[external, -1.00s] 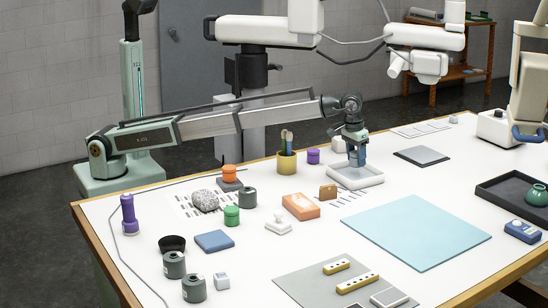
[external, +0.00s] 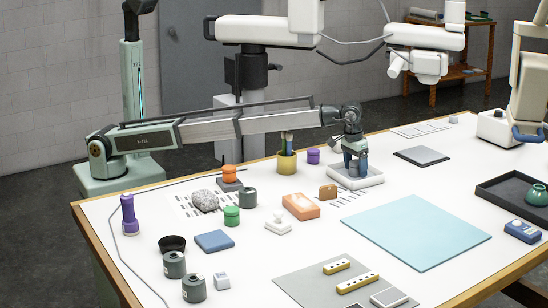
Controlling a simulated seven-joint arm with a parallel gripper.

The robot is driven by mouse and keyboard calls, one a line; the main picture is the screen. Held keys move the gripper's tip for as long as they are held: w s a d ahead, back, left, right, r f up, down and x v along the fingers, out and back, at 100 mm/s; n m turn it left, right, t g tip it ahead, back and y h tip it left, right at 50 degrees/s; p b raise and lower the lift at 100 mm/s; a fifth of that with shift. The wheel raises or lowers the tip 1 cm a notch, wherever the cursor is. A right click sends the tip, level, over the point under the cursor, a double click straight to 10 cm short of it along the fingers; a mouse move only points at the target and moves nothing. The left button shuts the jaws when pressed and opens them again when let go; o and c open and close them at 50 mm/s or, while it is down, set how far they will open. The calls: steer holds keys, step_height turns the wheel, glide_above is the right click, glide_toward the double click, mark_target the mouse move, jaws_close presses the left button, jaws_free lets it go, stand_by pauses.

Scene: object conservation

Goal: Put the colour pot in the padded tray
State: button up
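A white-rimmed tray (external: 372,182) stands near the back edge of the table. My gripper (external: 356,168) points down into this tray, its fingers low over the tray floor. A small blue-grey thing shows at the fingertips, partly hidden by them; I cannot tell whether it is a pot or whether the fingers grip it. Small coloured pots stand elsewhere: a purple pot (external: 313,156) just left of the tray, an orange pot (external: 229,173) on a dark block, and a green pot (external: 232,215). I cannot tell which one is the colour pot.
A brush cup (external: 287,162) stands left of the tray, close below my arm. A dark tray (external: 490,191) with a teal vessel (external: 537,194) is at right. The pale blue mat (external: 416,231) is bare.

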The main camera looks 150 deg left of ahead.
mark_target(352, 163)
steer(key=shift+r, duration=0.1)
step_height(352, 163, up, 12)
steer(key=d, duration=0.1)
steer(key=shift+d, duration=0.4)
steer(key=shift+w, duration=0.1)
stand_by(0.4)
